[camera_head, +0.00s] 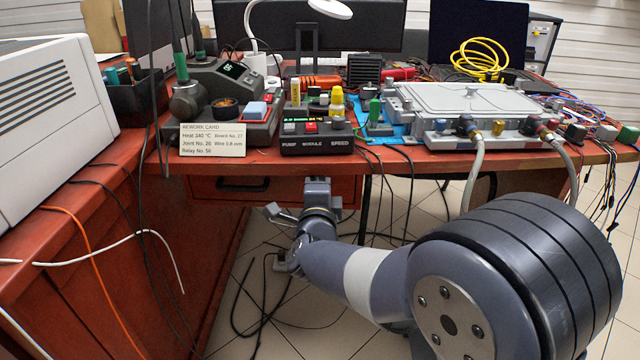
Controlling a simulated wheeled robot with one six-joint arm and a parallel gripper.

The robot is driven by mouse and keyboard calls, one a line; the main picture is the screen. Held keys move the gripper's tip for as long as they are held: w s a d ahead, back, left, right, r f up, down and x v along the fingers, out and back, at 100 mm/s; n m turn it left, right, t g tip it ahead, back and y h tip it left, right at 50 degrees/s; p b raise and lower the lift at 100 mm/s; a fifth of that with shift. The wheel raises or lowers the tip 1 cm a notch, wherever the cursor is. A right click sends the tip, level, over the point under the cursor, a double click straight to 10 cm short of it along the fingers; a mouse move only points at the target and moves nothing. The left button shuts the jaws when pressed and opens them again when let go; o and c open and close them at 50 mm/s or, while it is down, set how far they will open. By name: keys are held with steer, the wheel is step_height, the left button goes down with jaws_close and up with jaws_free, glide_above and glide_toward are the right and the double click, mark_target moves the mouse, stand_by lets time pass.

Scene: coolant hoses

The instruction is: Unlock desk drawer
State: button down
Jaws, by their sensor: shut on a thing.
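The red desk drawer (285,187) is under the tabletop at centre left. Its front looks flush with the desk, and a black handle (243,184) sits in it. My gripper (318,192) is at the right end of the drawer front, below the table edge, to the right of the handle. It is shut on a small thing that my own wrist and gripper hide. I cannot make out a lock or a key, and I cannot tell whether the drawer is locked.
Above the drawer stand a control box (315,136) and a rework card (213,139). A grey cold plate (460,103) with hoses (476,172) is at the right. Loose cables (260,310) lie on the floor below my wrist. A white machine (50,130) fills the left.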

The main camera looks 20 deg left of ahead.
stand_by(0.4)
steer(key=c, duration=1.5)
jaws_free()
steer(key=shift+s, duration=0.1)
steer(key=p+v, duration=0.2)
steer(key=v, duration=0.8)
steer(key=shift+s+d+p, duration=0.2)
steer(key=shift+s+p, duration=0.05)
steer(key=shift+p, duration=0.05)
